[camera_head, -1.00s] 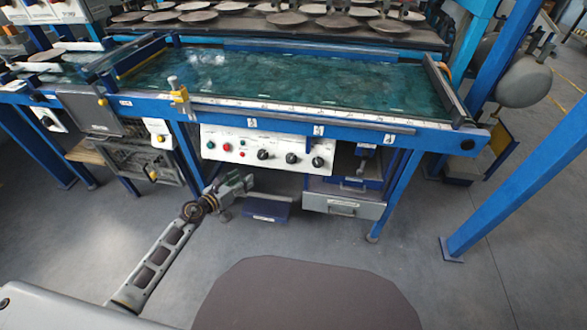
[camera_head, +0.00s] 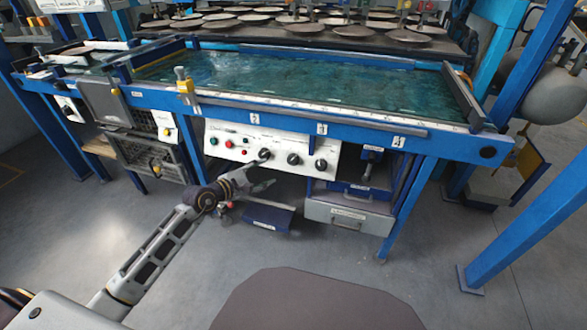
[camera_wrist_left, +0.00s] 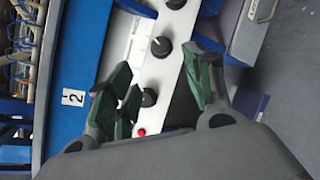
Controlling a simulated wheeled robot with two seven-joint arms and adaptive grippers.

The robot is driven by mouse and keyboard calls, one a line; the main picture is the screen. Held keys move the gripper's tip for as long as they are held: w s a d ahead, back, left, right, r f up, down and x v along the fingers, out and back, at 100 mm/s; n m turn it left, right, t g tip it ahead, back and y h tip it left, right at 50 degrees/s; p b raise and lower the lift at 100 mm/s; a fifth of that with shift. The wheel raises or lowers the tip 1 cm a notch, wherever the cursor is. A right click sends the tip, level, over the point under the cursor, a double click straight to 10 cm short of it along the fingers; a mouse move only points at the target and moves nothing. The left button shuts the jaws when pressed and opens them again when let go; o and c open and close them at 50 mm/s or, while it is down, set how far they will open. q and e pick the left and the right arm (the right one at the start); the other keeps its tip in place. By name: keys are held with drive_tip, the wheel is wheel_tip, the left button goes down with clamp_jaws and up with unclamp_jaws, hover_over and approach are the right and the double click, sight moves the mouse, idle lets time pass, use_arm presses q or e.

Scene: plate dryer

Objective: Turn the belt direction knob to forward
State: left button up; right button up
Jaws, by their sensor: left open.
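A white control panel (camera_head: 276,141) on the front of the blue bench bears several small buttons and three black knobs in a row. They are a left knob (camera_head: 264,154), a middle knob (camera_head: 293,159) and a right knob (camera_head: 321,164). Their labels are too small to tell which one sets belt direction. My left gripper (camera_head: 265,172) is open and empty in front of the left knob. In the left wrist view, my left gripper (camera_wrist_left: 158,65) spreads its green-padded fingers over the panel. The left knob (camera_wrist_left: 148,97) shows between them, closer to the left finger; contact is unclear. My right gripper is out of view.
The bench edge (camera_head: 365,135) overhangs the panel. A grey drawer (camera_head: 348,216) stands below right, and a blue box (camera_head: 268,216) sits below the gripper. A red button (camera_wrist_left: 141,132) lies beside the left knob. The floor in front is clear.

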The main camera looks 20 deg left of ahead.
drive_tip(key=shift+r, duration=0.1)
use_arm(q)
drive_tip(key=shift+w+d, duration=0.15)
idle(0.4)
drive_tip(key=b, duration=0.2)
approach(292, 160)
drive_tip(key=shift+w, duration=0.55)
drive_tip(key=shift+d+f+b+x, duration=0.1)
drive_tip(key=shift+b+x, duration=0.6)
drive_tip(key=shift+x, duration=1.1)
drive_tip(key=shift+d+f+b+x, duration=0.15)
drive_tip(key=shift+b+x, duration=0.5)
drive_tip(key=shift+x, duration=1.2)
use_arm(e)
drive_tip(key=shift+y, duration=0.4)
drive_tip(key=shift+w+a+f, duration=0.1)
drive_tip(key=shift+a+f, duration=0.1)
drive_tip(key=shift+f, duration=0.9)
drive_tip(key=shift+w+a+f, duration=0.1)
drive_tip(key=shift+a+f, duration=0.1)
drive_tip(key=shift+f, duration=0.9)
use_arm(q)
drive_tip(key=shift+s, duration=0.2)
drive_tip(key=c, duration=1)
drive_tip(key=shift+o, duration=0.2)
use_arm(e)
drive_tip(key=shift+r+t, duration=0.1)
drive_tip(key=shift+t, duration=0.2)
